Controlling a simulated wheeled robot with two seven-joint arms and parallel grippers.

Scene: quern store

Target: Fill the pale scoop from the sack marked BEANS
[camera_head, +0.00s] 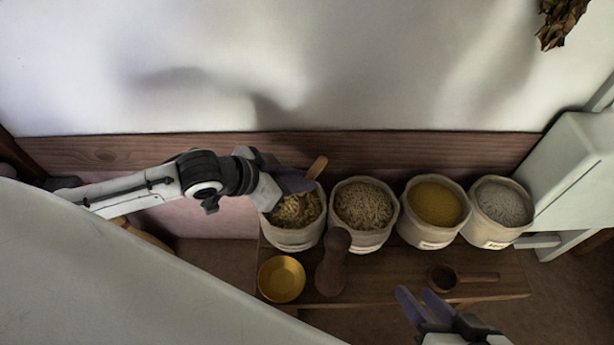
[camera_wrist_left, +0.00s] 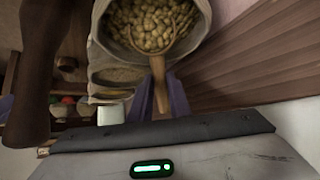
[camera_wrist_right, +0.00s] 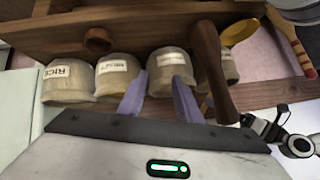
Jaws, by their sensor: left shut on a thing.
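My left gripper (camera_head: 300,182) is shut on the handle of the pale wooden scoop (camera_head: 318,167), above the leftmost sack (camera_head: 290,240). In the left wrist view the scoop's handle (camera_wrist_left: 158,75) runs up between the fingers (camera_wrist_left: 160,100). Its bowl lies inside the sack (camera_wrist_left: 103,30), among pale beans (camera_wrist_left: 150,12), and beans show within its rim. I cannot read this sack's label. My right gripper (camera_head: 423,302) is open and empty, in front of the bench; its fingers (camera_wrist_right: 158,95) stand apart in the right wrist view.
Three more sacks stand to the right: pale grain (camera_head: 363,203), yellow millet (camera_head: 437,203) and white rice (camera_head: 500,203). A yellow bowl (camera_head: 281,278), a dark wooden mill-like post (camera_head: 333,265) and a dark scoop (camera_head: 443,278) are on the bench (camera_head: 390,268) in front. A wall stands close behind.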

